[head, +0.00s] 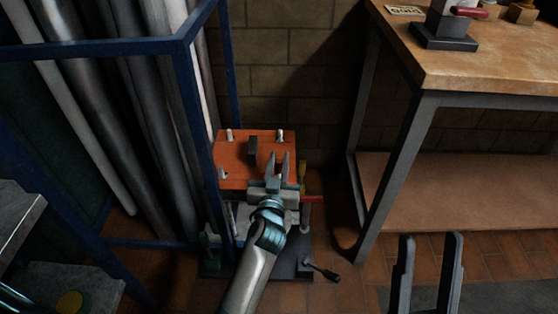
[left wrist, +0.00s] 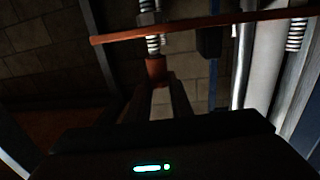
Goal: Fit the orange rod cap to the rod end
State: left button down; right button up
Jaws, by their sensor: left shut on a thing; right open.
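The orange rod cap (left wrist: 157,70) shows in the left wrist view, between the fingertips of my left gripper (left wrist: 160,88), which is shut on it. It lines up with a threaded rod end (left wrist: 153,45); the two look very close, and I cannot tell whether they touch. The rod passes through an orange plate (left wrist: 210,26), seen nearly edge-on there. In the head view my left gripper (head: 278,162) is at the near right part of the orange plate (head: 235,173); the cap cannot be made out there. My right gripper (head: 429,240) is open and empty at lower right.
Several pale rod ends (head: 280,135) stand out of the plate. A blue rack (head: 185,80) with long grey pipes is close on the left. A workbench (head: 470,65) with a lower shelf (head: 480,190) stands on the right. Tiled floor is free between the stand and bench.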

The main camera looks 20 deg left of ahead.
pick_arm(q)
jog(key=shift+f+b, duration=0.65)
jog(key=shift+f, duration=0.2)
jog(key=c, duration=1.5)
grip_release()
